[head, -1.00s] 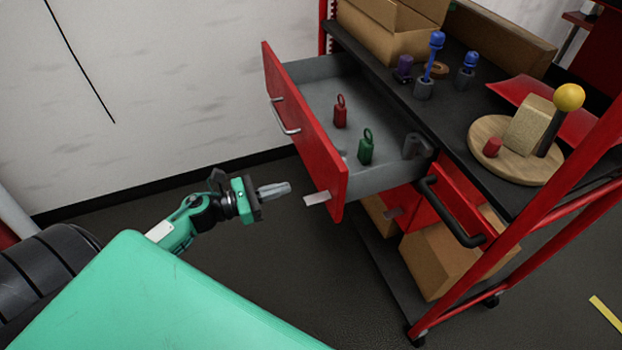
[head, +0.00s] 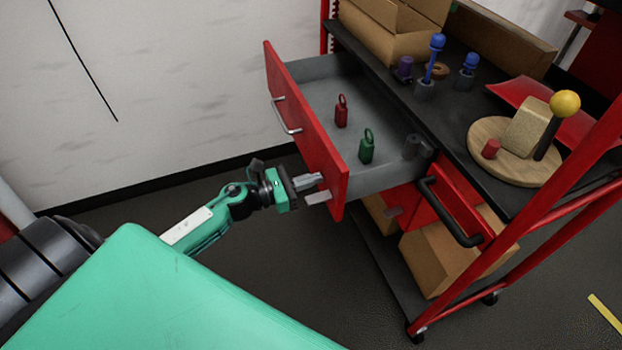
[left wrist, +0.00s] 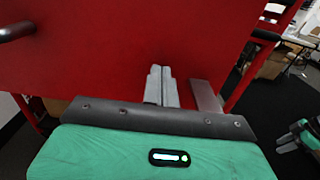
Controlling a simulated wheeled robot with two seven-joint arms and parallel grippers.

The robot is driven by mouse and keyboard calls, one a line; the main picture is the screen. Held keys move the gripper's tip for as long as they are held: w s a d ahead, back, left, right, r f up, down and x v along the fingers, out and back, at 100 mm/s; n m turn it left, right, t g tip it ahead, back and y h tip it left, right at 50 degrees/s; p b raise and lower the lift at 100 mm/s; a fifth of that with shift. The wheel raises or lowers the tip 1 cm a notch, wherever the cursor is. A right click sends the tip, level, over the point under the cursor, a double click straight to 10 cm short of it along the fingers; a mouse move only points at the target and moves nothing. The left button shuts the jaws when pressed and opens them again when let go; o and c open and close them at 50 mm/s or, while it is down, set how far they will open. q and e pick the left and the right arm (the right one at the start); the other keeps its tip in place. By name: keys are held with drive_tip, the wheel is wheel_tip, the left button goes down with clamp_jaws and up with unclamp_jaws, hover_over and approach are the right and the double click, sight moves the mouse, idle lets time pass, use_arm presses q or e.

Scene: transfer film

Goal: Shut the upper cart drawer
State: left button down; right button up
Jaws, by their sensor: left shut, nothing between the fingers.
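The upper cart drawer (head: 312,143) is pulled out, with a red front, a metal bar handle and a grey tray inside. Part of the handle (left wrist: 15,31) shows at upper left. My right gripper is not in view in the head view.
The cart's black top (head: 440,115) carries cardboard boxes (head: 395,40), blue-topped pegs and a round wooden board (head: 480,165). Open floor lies in front of the cart.

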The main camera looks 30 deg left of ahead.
use_arm(q)
drive_tip(key=shift+w+d, duration=0.1)
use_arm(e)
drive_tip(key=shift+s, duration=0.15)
